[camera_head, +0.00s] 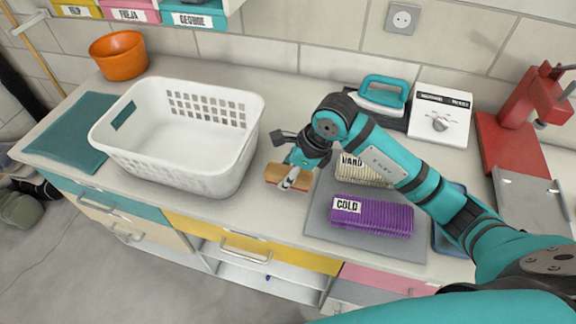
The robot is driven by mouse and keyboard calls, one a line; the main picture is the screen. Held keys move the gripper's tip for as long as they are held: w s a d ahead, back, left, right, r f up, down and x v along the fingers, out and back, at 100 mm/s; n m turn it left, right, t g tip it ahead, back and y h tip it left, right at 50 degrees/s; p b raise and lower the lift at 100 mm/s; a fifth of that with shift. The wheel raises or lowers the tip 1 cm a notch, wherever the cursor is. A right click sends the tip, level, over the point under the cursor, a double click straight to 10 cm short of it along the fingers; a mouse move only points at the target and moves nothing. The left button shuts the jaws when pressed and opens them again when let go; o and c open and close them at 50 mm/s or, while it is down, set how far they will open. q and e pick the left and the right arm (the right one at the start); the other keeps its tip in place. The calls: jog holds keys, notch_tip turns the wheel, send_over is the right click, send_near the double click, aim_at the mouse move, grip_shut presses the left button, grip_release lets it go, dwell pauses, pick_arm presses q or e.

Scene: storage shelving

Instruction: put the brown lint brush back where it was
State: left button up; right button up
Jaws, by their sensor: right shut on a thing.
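The brown lint brush (273,173) is on or just above the white countertop, between the white laundry basket and a grey mat. My right gripper (289,178) reaches down over it and is shut on it. The gripper hides part of the brush, and I cannot tell whether the brush touches the counter. My left gripper is not in view.
The white basket (185,165) stands close on the left. A grey mat (322,222) holds a purple "COLD" bundle (372,217) and a cream bundle (352,171). Behind are a teal iron (381,92) and a white timer box (440,120). An orange bowl (119,56) stands at the far left.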

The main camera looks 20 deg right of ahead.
aim_at(288, 170)
jog(key=w, duration=0.3)
jog(key=shift+d+f, duration=0.15)
jog(key=shift+d, duration=0.2)
notch_tip(288, 170, down, 3)
jog(key=shift+r+p, duration=0.2)
jog(key=shift+p, duration=0.75)
jog(key=shift+f, duration=0.4)
jog(key=shift+f, duration=0.1)
jog(key=shift+f, duration=0.2)
jog(key=o, duration=1)
jog(key=shift+r, duration=0.1)
